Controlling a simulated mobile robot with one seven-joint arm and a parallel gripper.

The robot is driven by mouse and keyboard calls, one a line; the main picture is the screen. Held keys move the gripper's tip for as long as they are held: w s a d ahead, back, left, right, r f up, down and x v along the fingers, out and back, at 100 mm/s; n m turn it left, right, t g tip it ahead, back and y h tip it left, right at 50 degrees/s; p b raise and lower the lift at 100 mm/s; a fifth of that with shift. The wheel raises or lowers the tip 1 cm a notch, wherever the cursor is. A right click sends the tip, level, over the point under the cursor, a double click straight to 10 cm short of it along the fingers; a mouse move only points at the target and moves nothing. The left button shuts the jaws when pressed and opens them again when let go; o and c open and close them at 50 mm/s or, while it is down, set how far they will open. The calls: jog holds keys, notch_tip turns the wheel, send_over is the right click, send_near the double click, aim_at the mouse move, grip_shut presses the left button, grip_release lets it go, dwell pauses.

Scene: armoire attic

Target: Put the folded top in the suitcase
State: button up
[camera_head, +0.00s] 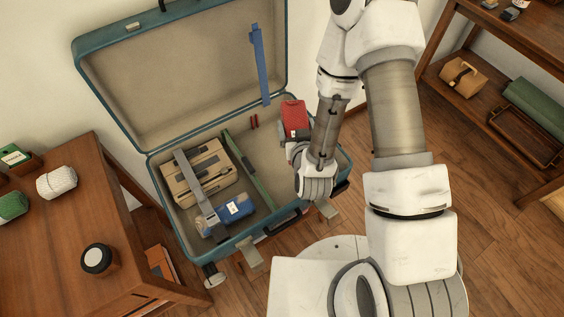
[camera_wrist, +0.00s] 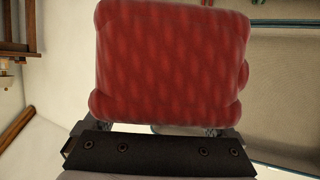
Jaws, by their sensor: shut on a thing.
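The folded top is a red, patterned bundle (camera_head: 293,112) at the right side of the open teal suitcase (camera_head: 187,250) in the head view. My gripper (camera_head: 297,140) is shut on the folded top, which fills the middle of the wrist view (camera_wrist: 172,60). The top appears over the right part of the suitcase's base; I cannot tell whether it touches the bottom. The fingertips are mostly hidden behind the top.
In the suitcase, a tan folded item (camera_head: 198,172) and a blue item (camera_head: 226,214) lie left of a green divider (camera_head: 248,172). A blue strap (camera_head: 260,65) hangs on the lid. A wooden table (camera_head: 60,240) stands left, and a shelf (camera_head: 500,60) stands right.

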jog(key=s+a+f+y+b, duration=0.1)
jog(key=s+a+f+b, duration=0.2)
jog(key=a+f, duration=0.1)
jog(key=w+a+f+b, duration=0.6)
jog(key=w+f+b, duration=0.2)
jog(key=w+f, duration=0.1)
jog(key=shift+w+f+n, duration=0.25)
jog(key=shift+f+n, duration=0.15)
jog(key=shift+f, duration=0.5)
jog(key=shift+f, duration=0.1)
